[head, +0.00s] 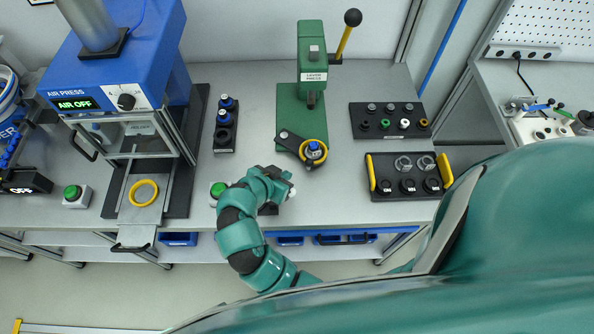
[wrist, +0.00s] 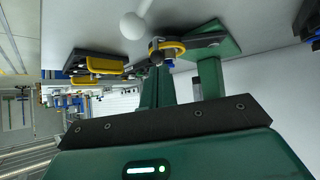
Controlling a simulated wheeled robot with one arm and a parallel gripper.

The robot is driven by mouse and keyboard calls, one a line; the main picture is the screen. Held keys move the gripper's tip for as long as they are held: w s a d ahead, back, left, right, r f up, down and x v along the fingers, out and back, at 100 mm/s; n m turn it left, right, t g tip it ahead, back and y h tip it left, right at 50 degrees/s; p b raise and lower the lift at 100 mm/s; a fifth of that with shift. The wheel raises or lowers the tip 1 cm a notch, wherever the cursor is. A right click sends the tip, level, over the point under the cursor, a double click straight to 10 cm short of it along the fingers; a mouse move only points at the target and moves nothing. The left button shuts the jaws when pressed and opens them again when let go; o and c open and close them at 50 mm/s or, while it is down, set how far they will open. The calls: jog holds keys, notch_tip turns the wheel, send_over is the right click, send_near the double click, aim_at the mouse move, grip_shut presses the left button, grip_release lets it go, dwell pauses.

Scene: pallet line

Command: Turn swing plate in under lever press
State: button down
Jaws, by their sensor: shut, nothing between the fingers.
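The green lever press (head: 312,70) stands at the back of the bench, its black-knobbed lever upright at right. Its dark swing plate (head: 297,144) lies at the front of the green base, turned out in front of the ram. A yellow ring (head: 323,160) sits on its outer end around a blue-topped part (head: 314,150). The wrist view shows the yellow ring (wrist: 172,46) beside the press's green base (wrist: 218,42). My gripper (head: 291,188) is low in front of the plate, to its left, apart from it. It is shut and empty; its fingertips are small and unclear.
The blue air press (head: 125,60) stands at left with a yellow ring on its slide. A rack (head: 390,122) of small parts and a yellow-handled tray (head: 408,190) lie right of the lever press. A green button (head: 218,189) is left of my arm.

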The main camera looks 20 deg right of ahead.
jog(key=shift+s+d+f+m, duration=0.1)
jog(key=shift+s+f+m, duration=0.2)
jog(key=shift+m, duration=0.4)
jog(key=shift+d, duration=0.1)
jog(key=p+x, duration=0.1)
jog(key=x, duration=0.7)
jog(key=shift+d+f, duration=0.1)
jog(key=shift+d, duration=0.15)
jog(key=shift+w+d+f, duration=0.3)
jog(key=shift+f, duration=0.25)
jog(key=shift+w+d+f, duration=0.1)
jog(key=shift+w+d, duration=0.05)
